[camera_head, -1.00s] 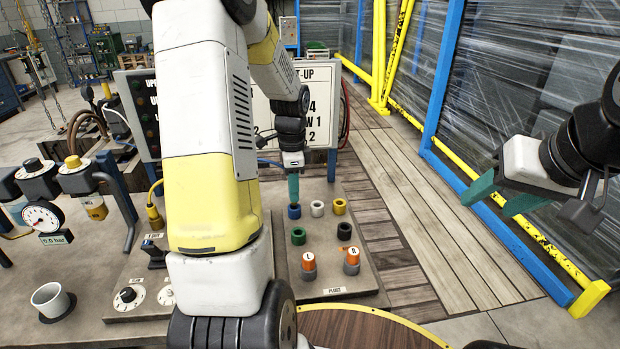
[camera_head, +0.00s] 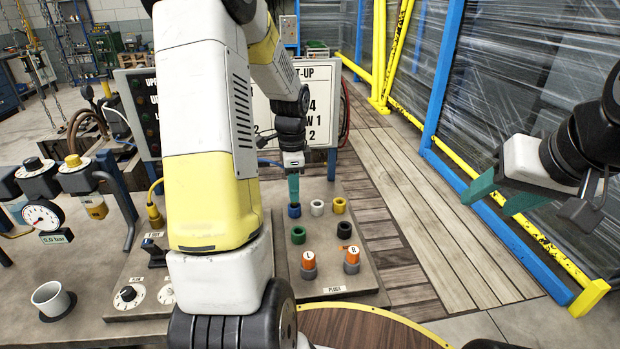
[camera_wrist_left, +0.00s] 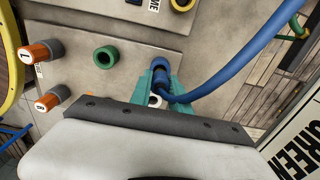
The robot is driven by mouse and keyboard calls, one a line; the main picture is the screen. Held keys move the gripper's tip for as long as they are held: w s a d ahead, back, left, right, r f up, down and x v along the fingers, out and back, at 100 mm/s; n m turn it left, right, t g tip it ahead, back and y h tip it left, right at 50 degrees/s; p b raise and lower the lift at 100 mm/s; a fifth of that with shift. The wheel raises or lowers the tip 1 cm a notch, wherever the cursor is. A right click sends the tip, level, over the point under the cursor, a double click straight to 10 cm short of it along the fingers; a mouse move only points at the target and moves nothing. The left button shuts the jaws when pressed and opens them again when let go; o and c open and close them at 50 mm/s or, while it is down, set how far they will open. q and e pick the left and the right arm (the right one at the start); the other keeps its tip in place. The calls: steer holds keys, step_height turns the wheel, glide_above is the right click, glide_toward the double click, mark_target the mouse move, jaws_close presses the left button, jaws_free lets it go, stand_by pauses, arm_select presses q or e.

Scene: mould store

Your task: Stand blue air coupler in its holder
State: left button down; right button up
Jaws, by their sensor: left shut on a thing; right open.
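My left gripper (camera_head: 293,199) points down over the blue ring-shaped holder (camera_head: 294,211) on the bench panel. Its teal fingers are shut on the blue air coupler (camera_wrist_left: 160,84), with a thick blue hose (camera_wrist_left: 225,72) running off to the right in the left wrist view. The coupler appears lined up with the blue holder (camera_wrist_left: 161,60). The fingers hide much of it, and I cannot tell whether it is seated in the ring. My right gripper (camera_head: 500,196) is open and empty at the right, well away from the panel.
Close by stand white (camera_head: 317,207), yellow (camera_head: 340,206), green (camera_head: 298,235) and black (camera_head: 344,230) rings. A gauge (camera_head: 42,216) and a white cup (camera_head: 51,300) are at left. Wooden flooring at right is clear.

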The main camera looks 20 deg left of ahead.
arm_select(q)
steer(key=shift+f, duration=1.05)
stand_by(0.5)
steer(key=c, duration=0.7)
jaws_free()
steer(key=shift+c, duration=0.2)
steer(key=shift+r, duration=3.8)
steer(key=shift+s, duration=0.1)
